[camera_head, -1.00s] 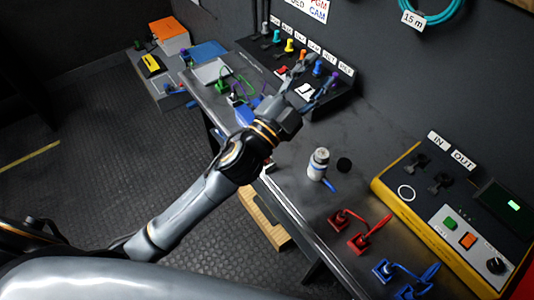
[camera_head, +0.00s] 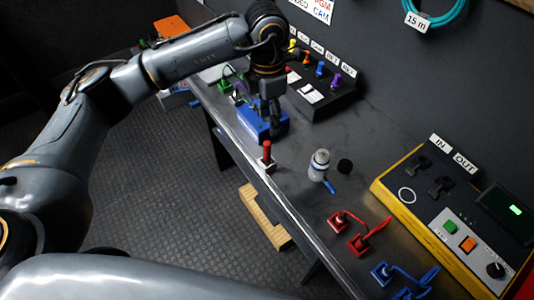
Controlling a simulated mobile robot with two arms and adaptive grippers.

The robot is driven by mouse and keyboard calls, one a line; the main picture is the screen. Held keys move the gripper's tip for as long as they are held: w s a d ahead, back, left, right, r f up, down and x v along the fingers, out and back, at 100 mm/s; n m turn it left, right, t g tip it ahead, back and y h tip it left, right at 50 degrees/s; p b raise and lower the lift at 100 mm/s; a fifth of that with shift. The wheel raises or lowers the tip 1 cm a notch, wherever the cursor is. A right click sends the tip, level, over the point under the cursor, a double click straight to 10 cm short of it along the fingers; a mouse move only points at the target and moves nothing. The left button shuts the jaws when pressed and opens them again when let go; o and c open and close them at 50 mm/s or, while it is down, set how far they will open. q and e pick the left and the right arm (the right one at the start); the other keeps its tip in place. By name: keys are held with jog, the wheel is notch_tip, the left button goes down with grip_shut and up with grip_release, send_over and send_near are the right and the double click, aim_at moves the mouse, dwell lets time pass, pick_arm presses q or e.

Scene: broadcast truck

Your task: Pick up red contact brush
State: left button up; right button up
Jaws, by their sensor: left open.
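A small upright thing with a red handle (camera_head: 267,149), which looks like the red contact brush, stands at the front edge of the dark bench (camera_head: 290,186). My left gripper (camera_head: 273,128) points down just behind and above it, in front of a blue box (camera_head: 255,124). The gripper is open and seems apart from the red handle. Its fingers are dark and small, and they partly cover the blue box. My right gripper is not in view.
Red cable connectors (camera_head: 358,240), blue ones (camera_head: 384,272) and a yellow-edged tester (camera_head: 420,225) are farther right. A black patch panel (camera_head: 325,95) stands behind.

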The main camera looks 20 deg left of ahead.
aim_at(267, 143)
pick_arm(q)
jog(key=shift+w+a+f, duration=0.1)
jog(key=shift+a+f, duration=0.05)
jog(key=shift+a, duration=0.3)
notch_tip(267, 143, down, 8)
jog(key=shift+r+p, duration=0.1)
jog(key=shift+p, duration=0.85)
jog(key=shift+d+f+p, duration=0.15)
jog(key=shift+f+p, duration=0.35)
jog(key=shift+f, duration=0.05)
notch_tip(267, 143, down, 4)
jog(key=shift+r+p, duration=0.15)
jog(key=shift+p, duration=0.55)
jog(key=shift+f, duration=0.35)
jog(key=shift+c, duration=0.4)
grip_shut()
